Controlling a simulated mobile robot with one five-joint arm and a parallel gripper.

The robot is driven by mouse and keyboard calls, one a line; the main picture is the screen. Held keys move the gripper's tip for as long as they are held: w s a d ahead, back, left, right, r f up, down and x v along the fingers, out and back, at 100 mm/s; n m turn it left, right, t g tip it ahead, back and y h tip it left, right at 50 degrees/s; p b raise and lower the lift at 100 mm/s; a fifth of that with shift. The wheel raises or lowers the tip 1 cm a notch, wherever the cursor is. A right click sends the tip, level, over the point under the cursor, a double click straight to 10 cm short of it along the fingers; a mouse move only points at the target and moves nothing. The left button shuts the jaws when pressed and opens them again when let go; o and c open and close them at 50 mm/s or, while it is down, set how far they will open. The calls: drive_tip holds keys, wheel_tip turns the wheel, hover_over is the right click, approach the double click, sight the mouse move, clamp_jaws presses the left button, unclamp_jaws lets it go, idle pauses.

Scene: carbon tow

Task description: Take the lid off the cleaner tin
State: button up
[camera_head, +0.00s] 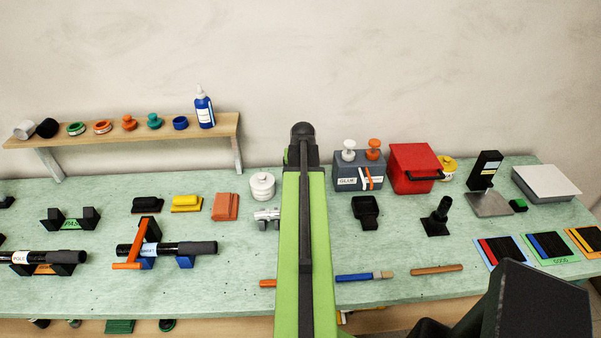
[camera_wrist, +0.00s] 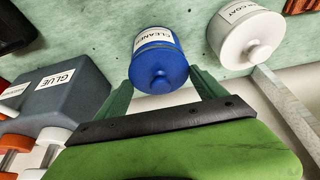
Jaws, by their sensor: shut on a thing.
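The cleaner tin (camera_wrist: 152,38) is blue with a white CLEANER label and shows in the wrist view at top centre. Its blue lid (camera_wrist: 160,66) with a round knob faces the camera. My gripper (camera_wrist: 161,79) has one green finger on each side of the lid and is shut on it. The lid appears to sit on the tin; any gap is too hard to make out. In the head view my arm hides the tin and the gripper.
A white COAT tin (camera_wrist: 250,35) stands close to the cleaner tin, also seen in the head view (camera_head: 262,187). A grey GLUE box (camera_wrist: 58,93) is on the other side. A red box (camera_head: 412,168) stands further right. A wooden shelf (camera_head: 215,131) with small parts is at back left.

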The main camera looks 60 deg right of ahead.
wheel_tip(320, 180, up, 4)
drive_tip(key=p, duration=0.2)
drive_tip(key=shift+f+p, duration=0.2)
drive_tip(key=shift+p, duration=0.1)
drive_tip(key=s+d+r+p, duration=0.2)
drive_tip(key=s+r+p, duration=0.4)
drive_tip(key=s, duration=0.5)
drive_tip(key=shift+s+d+r, duration=0.15)
drive_tip(key=shift+s+d, duration=0.05)
drive_tip(key=shift+a, duration=0.1)
